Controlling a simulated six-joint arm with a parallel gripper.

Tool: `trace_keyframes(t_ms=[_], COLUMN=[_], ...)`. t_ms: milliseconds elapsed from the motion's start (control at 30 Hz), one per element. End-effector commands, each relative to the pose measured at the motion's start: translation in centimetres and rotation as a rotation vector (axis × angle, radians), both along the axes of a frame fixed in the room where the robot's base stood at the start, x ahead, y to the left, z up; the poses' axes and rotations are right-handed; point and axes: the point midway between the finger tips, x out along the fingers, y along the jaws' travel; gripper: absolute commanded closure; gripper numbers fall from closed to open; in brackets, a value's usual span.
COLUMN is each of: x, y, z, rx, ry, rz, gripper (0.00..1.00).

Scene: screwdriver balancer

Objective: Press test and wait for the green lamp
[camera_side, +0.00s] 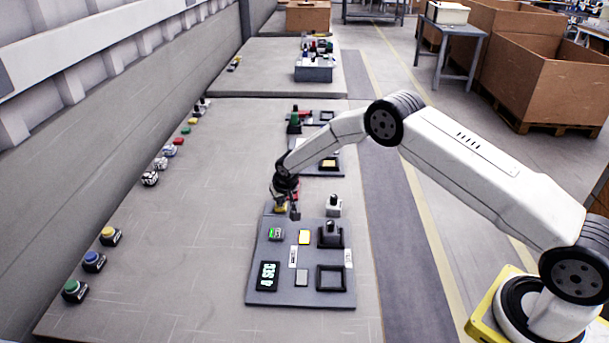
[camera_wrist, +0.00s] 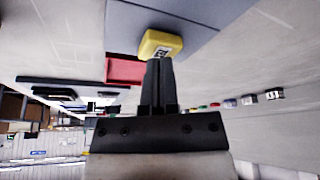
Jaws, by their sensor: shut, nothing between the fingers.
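My gripper (camera_side: 293,211) is shut and empty, pointing down at the far edge of a grey panel (camera_side: 285,297). In the wrist view its closed fingertips (camera_wrist: 158,64) are at the edge of a yellow button (camera_wrist: 161,43) with a small dark label. I cannot tell whether they touch or press it. The yellow button also shows beside the fingers in the side view (camera_side: 280,207). On the panel, a display (camera_side: 268,276) reads "4 SEC" in pale green. A small window (camera_side: 275,233) shows green, and a square (camera_side: 305,237) is bright yellow.
The panel also has a dark-framed square holding a dark-topped piece (camera_side: 330,238), an empty dark frame (camera_side: 332,279) and a grey square (camera_side: 302,278). A pale block (camera_side: 334,206) stands behind. Coloured buttons (camera_side: 94,261) line the left. The table between is clear.

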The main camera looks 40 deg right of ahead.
Motion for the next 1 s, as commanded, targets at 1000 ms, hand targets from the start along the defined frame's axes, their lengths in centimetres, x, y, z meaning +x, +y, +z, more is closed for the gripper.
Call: trace_keyframes(t_ms=[1000], x=[0.0], y=[0.0], z=[5.8], rx=[0.0], ry=[-0.001], rz=[0.0], gripper=[1.0])
